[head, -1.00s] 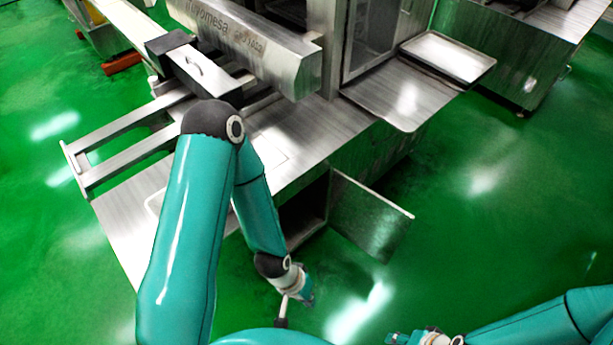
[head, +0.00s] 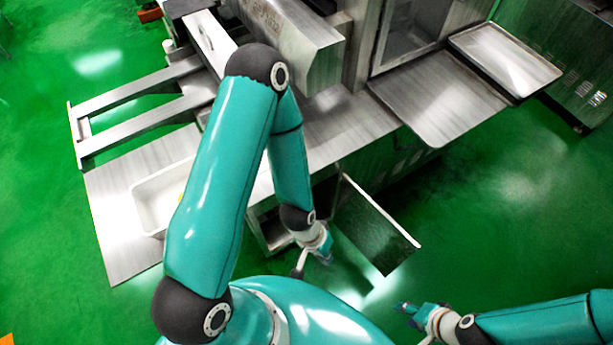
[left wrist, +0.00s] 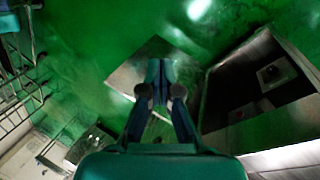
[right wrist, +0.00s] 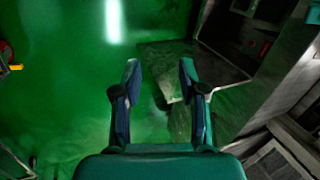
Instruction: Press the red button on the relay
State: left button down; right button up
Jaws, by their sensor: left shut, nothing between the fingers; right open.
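A small dull red patch (right wrist: 265,48) shows inside the dark open cabinet in the right wrist view.
The cabinet door (head: 376,228) stands open near my left gripper. Above is the steel machine with a flat tray (head: 440,95) at its right. A white bin (head: 155,200) sits on the left steel surface. Green floor is clear at the right.

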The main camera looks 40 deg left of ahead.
jog(key=shift+o, duration=2.2)
jog(key=shift+f, duration=0.25)
jog(key=o, duration=0.5)
notch_tip(320, 180, down, 3)
jog(key=b, duration=0.3)
jog(key=shift+s+b, duration=0.1)
jog(key=shift+b, duration=0.2)
jog(key=shift+c, duration=0.2)
pick_arm(q)
jog(key=w+a+f+n+t+y+b, duration=0.2)
jog(key=w+a+f+n+t+b, duration=0.2)
jog(key=w+f+n+b, duration=0.55)
jog(key=w+a+f+n+t+y+b, duration=0.25)
jog(key=w+f+b, duration=0.45)
jog(key=f+b, duration=0.65)
jog(key=w+a+f+n+t+y+b, duration=0.6)
jog(key=n+b, duration=1)
jog(key=b, duration=1.1)
jog(key=w+a+f+y, duration=0.1)
jog(key=w+a+f, duration=0.2)
jog(key=a+f, duration=0.3)
jog(key=shift+y+b, duration=0.35)
jog(key=shift+b, duration=0.05)
pick_arm(e)
notch_tip(320, 180, down, 51)
pick_arm(q)
jog(key=shift+a, duration=0.2)
pick_arm(e)
jog(key=shift+r, duration=0.15)
